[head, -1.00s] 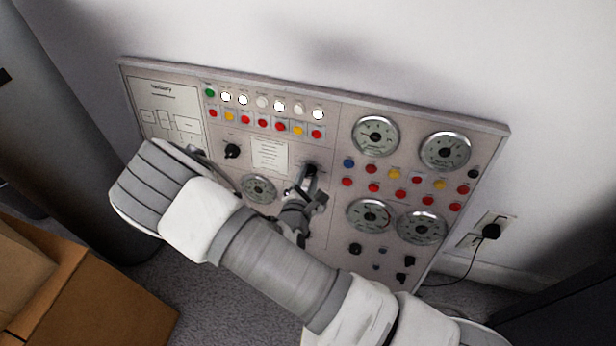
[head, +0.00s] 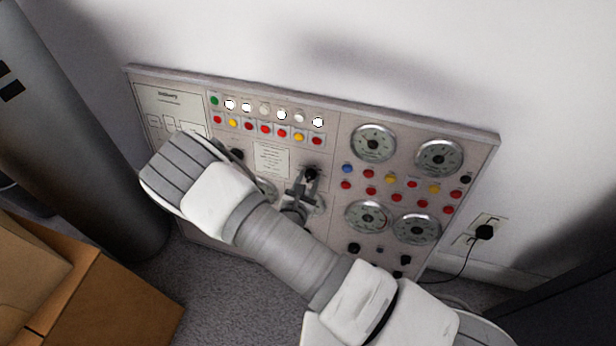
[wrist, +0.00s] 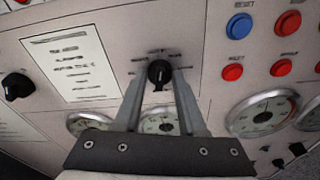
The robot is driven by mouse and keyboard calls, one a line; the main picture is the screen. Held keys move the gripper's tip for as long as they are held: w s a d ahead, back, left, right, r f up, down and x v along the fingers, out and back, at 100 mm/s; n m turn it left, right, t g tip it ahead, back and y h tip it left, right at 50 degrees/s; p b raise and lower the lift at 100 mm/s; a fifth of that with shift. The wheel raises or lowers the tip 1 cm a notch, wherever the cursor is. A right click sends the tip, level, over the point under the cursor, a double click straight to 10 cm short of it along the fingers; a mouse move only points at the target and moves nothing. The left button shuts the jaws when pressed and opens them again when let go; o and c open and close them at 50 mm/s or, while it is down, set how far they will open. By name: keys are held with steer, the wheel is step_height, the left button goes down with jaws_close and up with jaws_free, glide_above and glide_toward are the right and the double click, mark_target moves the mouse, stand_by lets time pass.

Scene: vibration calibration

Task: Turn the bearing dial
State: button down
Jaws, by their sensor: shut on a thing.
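A black dial (wrist: 159,73) sits on the control panel (head: 330,150), with small printed labels around it in the wrist view. It also shows in the head view (head: 311,172), partly covered by my gripper. My gripper (wrist: 161,84) has its two fingers on either side of the dial, shut on it. The dial's pointer side faces roughly down in the wrist view. The dial's own label is too small to read, so I cannot tell its name. In the head view my gripper (head: 309,180) reaches the panel from below.
Round gauges (head: 373,142) and red, yellow and blue buttons (head: 347,169) fill the panel's right side. Another black knob (wrist: 17,86) is left of a printed card (wrist: 70,64). Cardboard boxes (head: 110,295) stand at lower left. A plugged cord (head: 484,232) is at right.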

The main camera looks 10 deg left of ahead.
steer(key=shift+n+p, duration=0.35)
steer(key=shift+n, duration=0.65)
steer(key=shift+c, duration=2.4)
jaws_free()
steer(key=p+v, duration=0.3)
steer(key=v, duration=1.4)
steer(key=shift+s+a, duration=0.2)
steer(key=shift+s, duration=0.05)
